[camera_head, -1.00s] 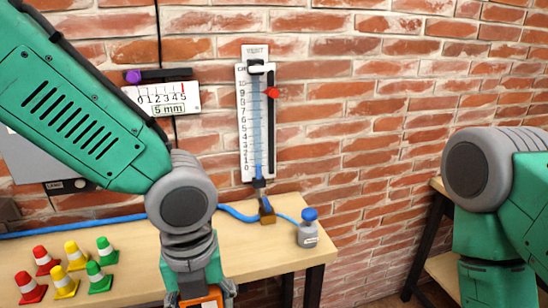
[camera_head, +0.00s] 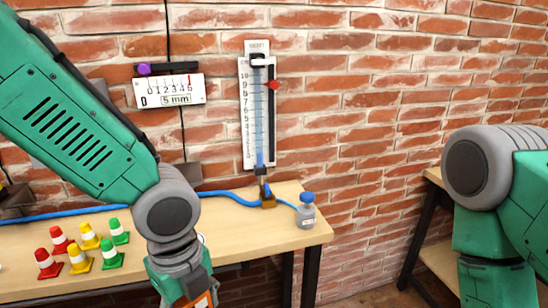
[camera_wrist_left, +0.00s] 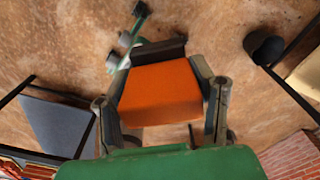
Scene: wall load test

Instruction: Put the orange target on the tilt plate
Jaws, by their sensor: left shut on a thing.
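My left gripper (camera_wrist_left: 165,105) is shut on the orange target (camera_wrist_left: 150,93), a flat-faced orange block that fills the space between the two dark fingers in the wrist view. In the head view a bit of the orange target (camera_head: 203,300) shows at the bottom edge, in front of the table, with most of the left gripper cut off. My right arm shows at the right, but its gripper is out of frame. I cannot make out which thing is the tilt plate.
A wooden table (camera_head: 262,233) stands along the brick wall. Several red, yellow and green cones (camera_head: 80,262) stand at its left, and a blue-capped bottle (camera_head: 306,212) at its right end. A tube gauge (camera_head: 258,115) and a 5 mm scale (camera_head: 170,92) hang on the wall.

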